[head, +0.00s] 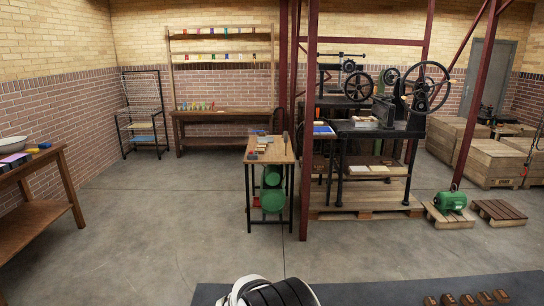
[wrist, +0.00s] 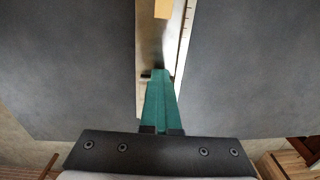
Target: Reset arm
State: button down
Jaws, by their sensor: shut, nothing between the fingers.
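My gripper (wrist: 160,73) shows in the wrist view with its two teal fingers together, shut and empty. The fingers point away from the camera, over a narrow pale strip (wrist: 172,20) between two dark grey surfaces. In the head view, part of my own white and black arm shows at the bottom edge. I cannot make out the gripper's fingers there.
A dark mat (head: 380,293) lies along the bottom, with several small brown blocks (head: 467,298) at its right. A small wooden table (head: 272,150) stands mid-room beside the hand presses (head: 380,125). A green motor (head: 449,200) sits on a pallet. The concrete floor (head: 170,220) is open at centre-left.

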jog(key=c, duration=0.6)
grip_release()
jog(key=shift+c, duration=0.2)
jog(key=shift+r, duration=0.1)
notch_tip(320, 180, up, 7)
